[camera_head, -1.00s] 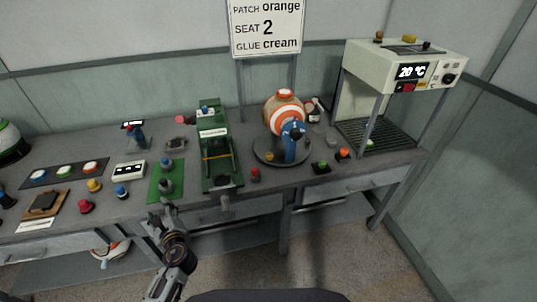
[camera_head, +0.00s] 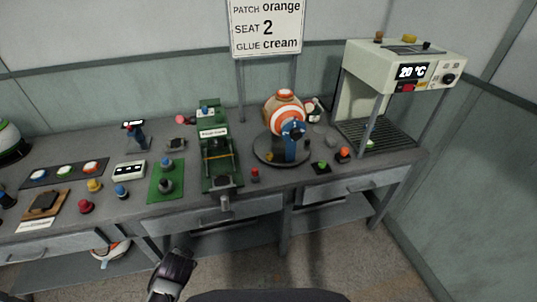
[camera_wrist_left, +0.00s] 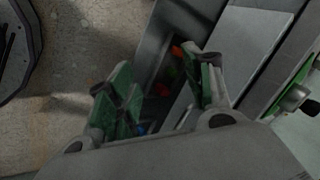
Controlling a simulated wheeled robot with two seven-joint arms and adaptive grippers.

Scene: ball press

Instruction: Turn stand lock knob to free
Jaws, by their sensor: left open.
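The round stand (camera_head: 267,157) holds the orange-and-white ball (camera_head: 283,112) on the bench, with a blue part (camera_head: 292,140) at its front. A small yellow knob (camera_head: 269,155) shows at the front of the stand; I cannot read its setting or be sure that it is the lock knob. My left gripper (camera_head: 180,262) is low in front of the bench, well apart from the stand. In the left wrist view its green-padded fingers (camera_wrist_left: 165,75) are spread and empty. My right gripper is not in view.
A green press (camera_head: 219,160) stands left of the stand. Red (camera_head: 255,174), green (camera_head: 321,167) and orange (camera_head: 344,153) knobs sit near the front edge. A heater cabinet (camera_head: 400,75) stands at the right. The floor in front of the bench is clear.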

